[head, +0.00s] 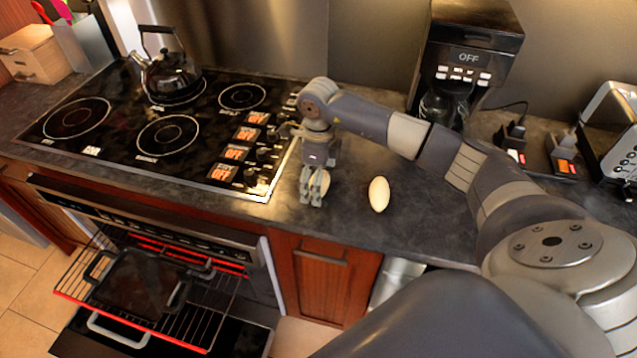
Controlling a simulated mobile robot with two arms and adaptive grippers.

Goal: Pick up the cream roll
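Two pale cream oval things rest on the dark countertop. One, a cream roll by its look (379,194), lies in plain sight to the right of my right gripper. The other (325,181) is mostly hidden behind that gripper; only its right edge shows clearly. I cannot tell the two apart by kind. My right gripper (311,198) points down, its fingertips low by the counter and close together. It overlaps the hidden oval, but whether the fingers grip it or stand in front of it cannot be told. My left gripper is out of view.
The black cooktop (160,130) with a kettle (172,75) lies to the left. Below it the oven is open, its rack (225,290) pulled out with a dark pan (140,285). A coffee maker (465,50) and a toaster (615,140) stand at the back right.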

